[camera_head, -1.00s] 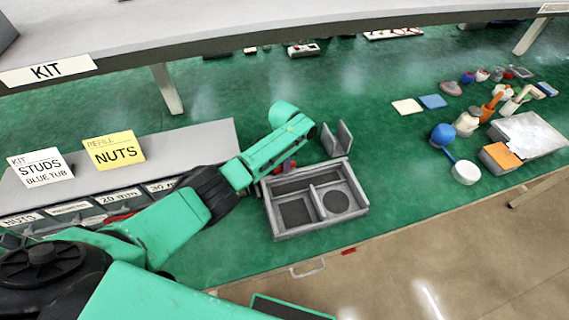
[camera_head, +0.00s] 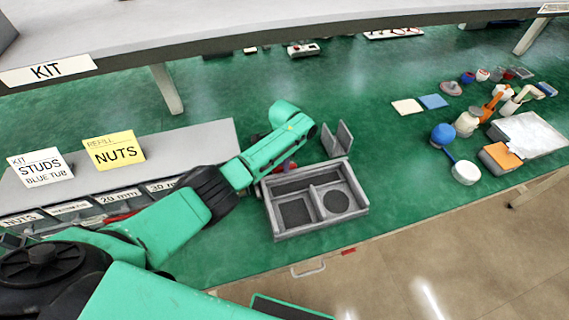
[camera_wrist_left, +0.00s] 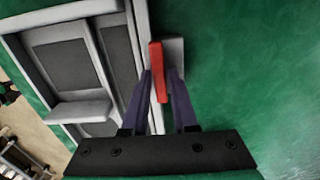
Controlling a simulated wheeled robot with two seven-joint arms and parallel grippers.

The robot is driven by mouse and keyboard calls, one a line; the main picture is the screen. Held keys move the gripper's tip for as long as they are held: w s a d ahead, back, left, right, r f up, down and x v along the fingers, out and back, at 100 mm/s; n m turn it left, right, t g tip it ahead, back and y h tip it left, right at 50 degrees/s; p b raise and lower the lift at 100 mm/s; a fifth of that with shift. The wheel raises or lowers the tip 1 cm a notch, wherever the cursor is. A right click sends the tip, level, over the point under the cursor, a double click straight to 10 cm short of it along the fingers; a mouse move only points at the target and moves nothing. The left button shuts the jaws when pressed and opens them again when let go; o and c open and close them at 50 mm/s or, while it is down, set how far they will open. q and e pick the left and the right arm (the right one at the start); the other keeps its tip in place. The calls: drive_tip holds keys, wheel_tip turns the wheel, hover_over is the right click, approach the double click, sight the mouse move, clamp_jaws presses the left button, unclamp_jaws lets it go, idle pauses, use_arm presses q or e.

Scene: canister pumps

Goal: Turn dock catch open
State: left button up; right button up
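The catch (camera_wrist_left: 157,65) is a narrow red lever beside the dock's edge, next to a small light grey block. My left gripper (camera_head: 286,166) is at the dock's upper left corner, mostly hidden by its arm in the head view. In the wrist view its purple fingers (camera_wrist_left: 160,78) lie on either side of the red catch and appear closed on it. My right gripper is not in view.
Two upright grey plates (camera_head: 337,139) stand just behind the dock. A grey bin unit (camera_head: 190,142) with labels stands at left. The green bench between is clear.

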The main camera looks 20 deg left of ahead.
use_arm(q)
drive_tip(key=shift+o, duration=0.9)
wheel_tip(320, 180, up, 15)
drive_tip(key=shift+f+b, duration=0.2)
drive_tip(key=shift+b, duration=0.15)
drive_tip(key=shift+r, duration=0.1)
